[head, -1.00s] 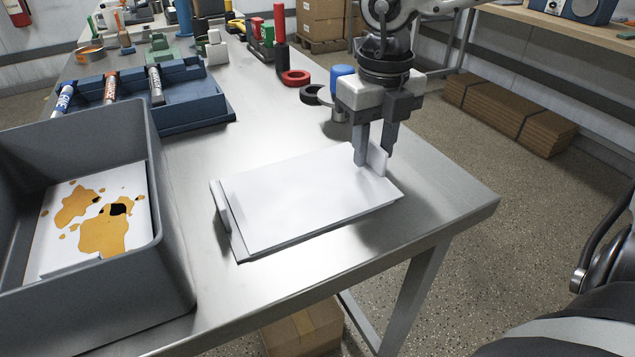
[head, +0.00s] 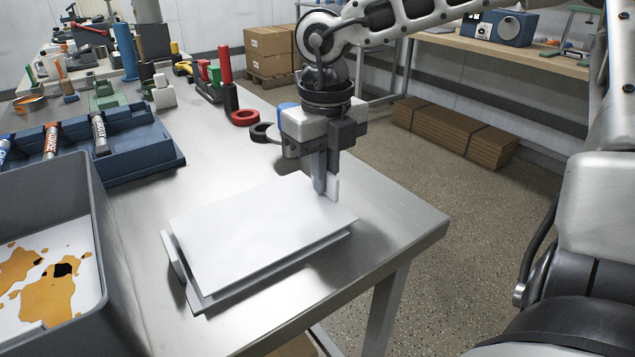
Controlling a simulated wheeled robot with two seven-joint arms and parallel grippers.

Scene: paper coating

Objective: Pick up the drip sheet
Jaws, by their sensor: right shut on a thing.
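The drip sheet, a plain white sheet (head: 258,235), is at the near right part of the metal table, over a shallow light-coloured holder with an upright end wall (head: 172,258). A gap shows between the sheet and the holder base along the near edge, so the sheet is raised and slightly tilted. My right gripper (head: 322,187) points down at the sheet's far right edge and is shut on it. The fingertips are partly hidden by the sheet. My left gripper is not in view.
A deep grey bin (head: 98,215) at the left holds a sheet with orange and black stains (head: 47,300). The table's right corner is clear.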

